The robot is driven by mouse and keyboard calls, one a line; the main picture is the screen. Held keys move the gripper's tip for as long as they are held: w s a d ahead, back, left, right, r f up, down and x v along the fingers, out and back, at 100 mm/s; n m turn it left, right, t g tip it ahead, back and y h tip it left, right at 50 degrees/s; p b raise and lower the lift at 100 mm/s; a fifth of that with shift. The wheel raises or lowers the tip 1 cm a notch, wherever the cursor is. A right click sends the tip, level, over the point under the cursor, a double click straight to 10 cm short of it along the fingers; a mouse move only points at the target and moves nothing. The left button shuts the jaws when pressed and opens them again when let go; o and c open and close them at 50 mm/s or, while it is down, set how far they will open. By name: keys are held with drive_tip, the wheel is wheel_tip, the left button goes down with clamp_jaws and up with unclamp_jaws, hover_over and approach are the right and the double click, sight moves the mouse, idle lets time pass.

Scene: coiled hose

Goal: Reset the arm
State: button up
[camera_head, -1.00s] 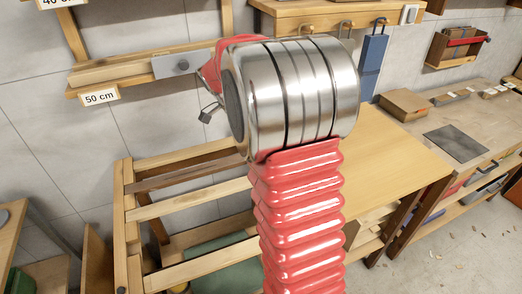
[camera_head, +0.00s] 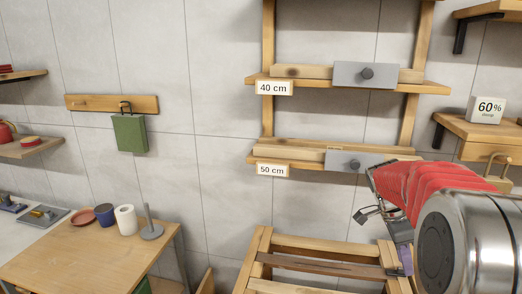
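My arm, with a red ribbed sleeve and a large silver joint, fills the lower right of the head view. My gripper (camera_head: 381,225) shows as small dark and grey parts at the left end of the red sleeve. It is seen against the wall, just below the 50 cm shelf (camera_head: 290,164) and above the wooden rack (camera_head: 318,242). The fingers are small and partly hidden, so their opening is unclear. A small purplish patch shows below the gripper; I cannot tell what it is. No coiled hose is in view.
Above is the 40 cm shelf (camera_head: 430,88). Wall shelves on the right hold a white 60% box (camera_head: 486,110) and a padlock (camera_head: 497,167). A green bag (camera_head: 130,134) hangs above.

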drive_tip(key=s+a+r+n+t+y, duration=0.2)
drive_tip(key=s+a+n+t, duration=0.1)
drive_tip(key=s+a+n, duration=0.6)
drive_tip(key=s+a+r+n+t+y, duration=0.2)
drive_tip(key=s+a+n, duration=0.8)
drive_tip(key=a, duration=0.7)
drive_tip(key=shift+a+r+n+t, duration=0.15)
drive_tip(key=shift+r+n+t, duration=0.35)
drive_tip(key=shift+n+t, duration=0.35)
